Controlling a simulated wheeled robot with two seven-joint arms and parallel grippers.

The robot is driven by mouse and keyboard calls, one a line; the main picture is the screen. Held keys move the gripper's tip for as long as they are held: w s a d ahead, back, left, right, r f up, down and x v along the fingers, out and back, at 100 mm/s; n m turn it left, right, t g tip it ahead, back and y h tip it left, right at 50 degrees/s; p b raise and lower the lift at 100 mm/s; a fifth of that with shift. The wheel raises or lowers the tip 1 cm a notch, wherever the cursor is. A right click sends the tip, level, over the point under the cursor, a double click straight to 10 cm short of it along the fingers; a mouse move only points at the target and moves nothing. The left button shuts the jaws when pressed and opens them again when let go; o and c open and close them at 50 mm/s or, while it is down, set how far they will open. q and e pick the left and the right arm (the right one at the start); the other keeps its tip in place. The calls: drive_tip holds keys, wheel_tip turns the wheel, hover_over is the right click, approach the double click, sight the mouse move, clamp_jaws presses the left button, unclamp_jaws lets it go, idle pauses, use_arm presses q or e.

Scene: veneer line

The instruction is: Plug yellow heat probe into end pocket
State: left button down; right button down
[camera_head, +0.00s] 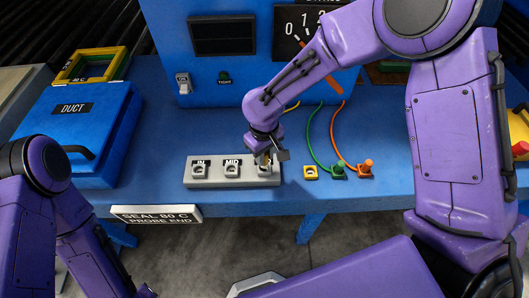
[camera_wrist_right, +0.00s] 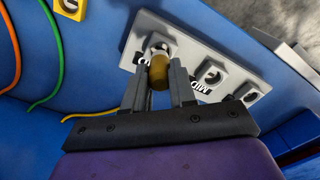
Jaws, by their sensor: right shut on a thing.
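The pale pocket block (camera_head: 208,183) lies near the bench's front edge, with IN, MID and a third pocket in a row. My right gripper (camera_head: 265,158) is over the third, rightmost pocket and mostly hides it. In the right wrist view my right gripper (camera_wrist_right: 166,82) is shut on the yellow probe (camera_wrist_right: 158,73), whose brownish-yellow body shows between the fingers. The probe's far end meets the end pocket (camera_wrist_right: 159,45); how deep it sits I cannot tell. Its yellow cable (camera_wrist_right: 92,114) trails to the left.
A green probe (camera_head: 338,171) and an orange probe (camera_head: 366,168) stand in holders right of the block, beside an empty yellow holder (camera_head: 311,172). The blue DUCT box (camera_head: 75,130) stands left. A sign (camera_head: 157,214) hangs on the front edge. A blue panel (camera_head: 235,80) stands behind.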

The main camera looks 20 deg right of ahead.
drive_tip(key=shift+p, duration=0.45)
drive_tip(key=shift+f+b, duration=0.75)
drive_tip(key=shift+f, duration=0.6)
drive_tip(key=c, duration=0.8)
unclamp_jaws()
drive_tip(key=shift+c, duration=0.2)
wheel_tip(320, 180, up, 10)
drive_tip(key=shift+r+b, duration=0.25)
drive_tip(key=shift+b, duration=0.6)
